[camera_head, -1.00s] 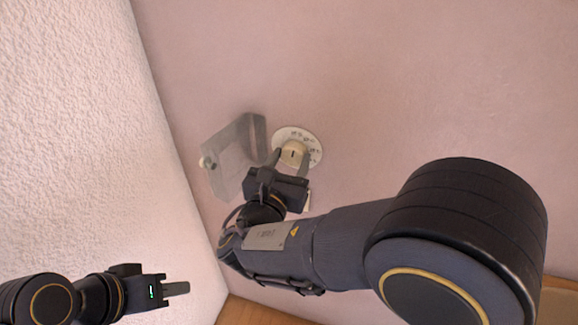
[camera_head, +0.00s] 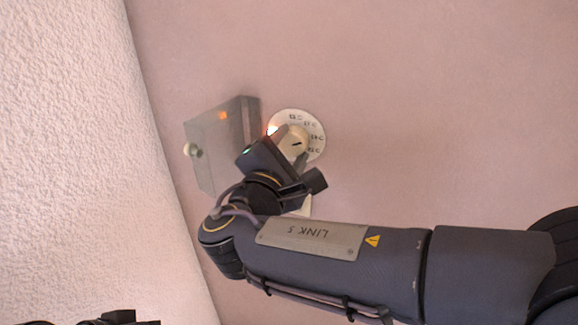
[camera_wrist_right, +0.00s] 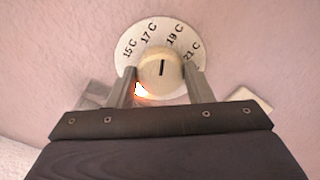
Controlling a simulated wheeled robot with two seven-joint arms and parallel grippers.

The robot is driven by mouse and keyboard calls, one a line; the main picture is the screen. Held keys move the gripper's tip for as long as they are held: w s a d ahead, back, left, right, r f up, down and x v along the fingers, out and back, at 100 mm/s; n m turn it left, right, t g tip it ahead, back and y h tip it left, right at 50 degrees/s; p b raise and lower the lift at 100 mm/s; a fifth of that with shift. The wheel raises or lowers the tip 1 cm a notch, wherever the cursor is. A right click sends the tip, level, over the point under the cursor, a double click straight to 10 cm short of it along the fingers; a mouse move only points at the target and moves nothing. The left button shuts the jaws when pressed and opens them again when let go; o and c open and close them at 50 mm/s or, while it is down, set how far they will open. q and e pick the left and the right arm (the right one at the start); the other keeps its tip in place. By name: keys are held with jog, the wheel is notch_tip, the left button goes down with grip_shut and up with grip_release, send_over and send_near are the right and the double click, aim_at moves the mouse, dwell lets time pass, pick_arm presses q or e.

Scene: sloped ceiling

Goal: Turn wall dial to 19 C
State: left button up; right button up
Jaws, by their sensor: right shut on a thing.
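The wall dial is a round white plate (camera_head: 288,113) marked 15 C, 17 C, 19 C and 21 C, with a cream knob (camera_head: 294,137) in its middle. The plate (camera_wrist_right: 128,50) and knob (camera_wrist_right: 161,72) also show in the right wrist view. There the knob's black mark points between 17 C and 19 C. My right gripper (camera_head: 292,145) is shut on the knob, one finger on each side; the wrist view shows both fingers (camera_wrist_right: 161,82) against it. Only a dark sliver of my left arm's end shows at the bottom left edge; its fingers are not clear.
A grey see-through cover (camera_head: 208,140) with a small round knob (camera_head: 192,150) stands open left of the dial. A bright orange glow (camera_head: 272,129) shows by the plate's left edge. A rough white sloped surface (camera_head: 70,150) fills the left. The wall above and right is clear.

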jog(key=shift+f+m+b, duration=0.1)
jog(key=shift+m+b, duration=1.6)
jog(key=shift+b, duration=0.05)
jog(key=o, duration=1)
jog(key=v, duration=0.8)
jog(key=shift+p, duration=0.3)
jog(key=shift+w, duration=0.1)
